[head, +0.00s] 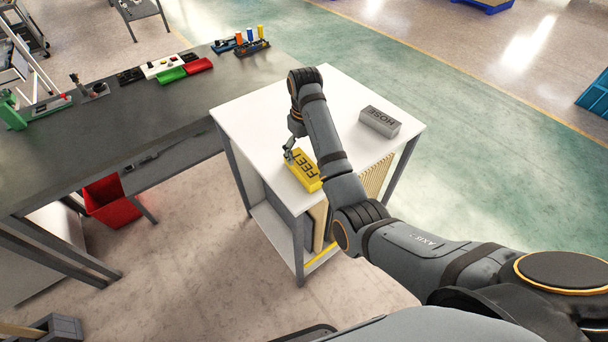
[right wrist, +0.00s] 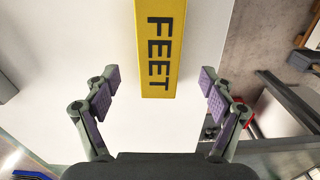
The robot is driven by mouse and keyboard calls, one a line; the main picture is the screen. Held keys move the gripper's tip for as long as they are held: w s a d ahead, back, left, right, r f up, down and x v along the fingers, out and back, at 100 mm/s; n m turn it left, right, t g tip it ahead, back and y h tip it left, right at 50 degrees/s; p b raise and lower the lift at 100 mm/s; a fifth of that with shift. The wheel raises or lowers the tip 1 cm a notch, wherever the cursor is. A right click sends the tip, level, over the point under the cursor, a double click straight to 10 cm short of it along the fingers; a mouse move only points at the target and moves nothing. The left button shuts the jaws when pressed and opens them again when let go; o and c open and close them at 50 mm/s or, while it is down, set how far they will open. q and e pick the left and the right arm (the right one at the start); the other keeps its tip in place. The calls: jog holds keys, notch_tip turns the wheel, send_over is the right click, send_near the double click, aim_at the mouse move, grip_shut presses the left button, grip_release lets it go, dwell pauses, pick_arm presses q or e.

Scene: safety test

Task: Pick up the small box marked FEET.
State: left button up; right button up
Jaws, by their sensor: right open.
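The small yellow box marked FEET (head: 303,170) lies on the white tabletop (head: 270,112), near its front edge. My right arm reaches over the table and partly covers the box's right side in the head view. My right gripper (head: 291,150) is at the far left end of the box. In the right wrist view the FEET box (right wrist: 161,45) runs down from the top edge. My right gripper (right wrist: 158,92) is open there, its purple-padded fingers apart on both sides of the box's near end, with nothing held. My left gripper is out of view.
A grey box marked HOSE (head: 380,121) lies at the right of the same tabletop. A dark workbench (head: 120,135) with trays and tools stands to the left. A red bin (head: 108,200) is below it. The back of the white tabletop is clear.

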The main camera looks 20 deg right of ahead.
aim_at(304, 164)
jog(key=f, duration=0.1)
jog(key=f+b, duration=0.1)
jog(key=shift+w+d+f, duration=0.1)
jog(key=shift+w+f, duration=0.2)
jog(key=shift+w, duration=0.05)
jog(key=shift+s+f+b, duration=0.2)
jog(key=shift+f+b, duration=0.5)
jog(key=shift+f, duration=0.1)
jog(key=shift+s+f+p, duration=0.1)
jog(key=shift+p, duration=0.85)
notch_tip(304, 164, down, 2)
jog(key=shift+f, duration=0.2)
jog(key=c, duration=0.8)
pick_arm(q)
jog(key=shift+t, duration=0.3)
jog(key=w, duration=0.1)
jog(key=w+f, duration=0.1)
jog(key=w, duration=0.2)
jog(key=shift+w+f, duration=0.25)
pick_arm(e)
jog(key=c, duration=0.5)
